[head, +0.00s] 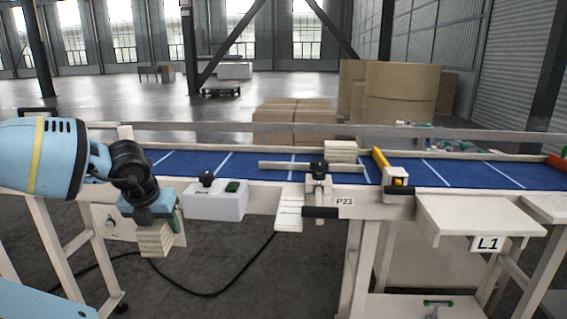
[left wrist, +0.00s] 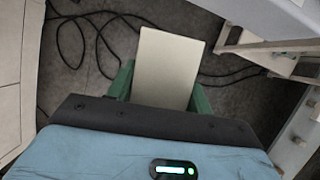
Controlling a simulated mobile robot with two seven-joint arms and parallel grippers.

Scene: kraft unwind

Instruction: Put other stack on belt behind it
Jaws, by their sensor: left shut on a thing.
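My left gripper (head: 152,220) is shut on a cream stack (head: 155,240) of flat sheets and holds it in the air in front of the belt, over the floor. The held stack (left wrist: 166,66) sits between the green fingers of the left gripper (left wrist: 160,88) in the left wrist view. Another cream stack (head: 340,151) stands on the blue belt (head: 265,165), right of the middle, behind a grey bar. My right gripper does not show in either view.
A white box with a black knob (head: 215,203) stands at the belt's front edge. A grey bar with a clamp (head: 318,168) and a yellow stop (head: 381,158) reach over the belt. A side table (head: 480,213) labelled L1 is at the right. The belt's left part is clear.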

